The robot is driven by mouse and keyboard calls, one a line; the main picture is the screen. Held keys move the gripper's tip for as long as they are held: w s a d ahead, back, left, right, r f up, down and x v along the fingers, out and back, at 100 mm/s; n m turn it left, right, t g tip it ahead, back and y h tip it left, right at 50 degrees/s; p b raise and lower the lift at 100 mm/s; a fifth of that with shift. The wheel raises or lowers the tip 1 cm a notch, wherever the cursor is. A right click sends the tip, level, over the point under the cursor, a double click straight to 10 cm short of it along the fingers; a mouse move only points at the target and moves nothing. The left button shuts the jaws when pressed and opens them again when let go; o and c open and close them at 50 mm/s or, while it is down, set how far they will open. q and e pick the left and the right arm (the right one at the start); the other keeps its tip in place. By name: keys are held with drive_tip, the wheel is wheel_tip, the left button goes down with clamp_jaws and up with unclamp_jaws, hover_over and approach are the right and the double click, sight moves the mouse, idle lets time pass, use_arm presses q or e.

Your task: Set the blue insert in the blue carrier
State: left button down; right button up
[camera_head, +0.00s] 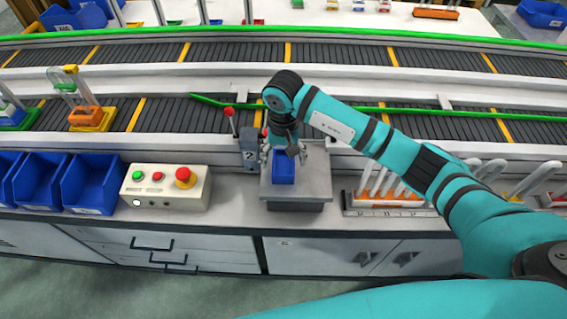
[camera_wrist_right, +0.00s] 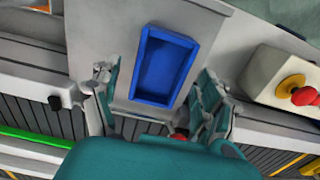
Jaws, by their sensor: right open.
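An open-topped blue rectangular tray-like piece (camera_head: 284,168) sits on a grey stand at the bench. I cannot tell whether it is the blue insert or the blue carrier. In the right wrist view this blue piece (camera_wrist_right: 164,68) shows a raised rim and an empty hollow. My right gripper (camera_head: 284,154) is open above the blue piece, pointing down. In the right wrist view the fingers of the right gripper (camera_wrist_right: 158,85) stand wide apart, one each side of the piece's near end; contact is not clear. My left gripper is not in view.
The grey stand (camera_head: 315,180) stands between a button box (camera_head: 165,188) on the left and a rack (camera_head: 385,208) of white upright pieces on the right. Blue bins (camera_head: 92,187) are at far left. Behind run conveyors (camera_head: 185,115) with an orange piece on a yellow base (camera_head: 90,118).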

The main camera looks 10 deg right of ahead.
sight(284, 166)
wheel_tip(284, 166, up, 10)
drive_tip(key=b, duration=0.2)
drive_tip(key=shift+f, duration=0.25)
drive_tip(key=shift+f, duration=0.1)
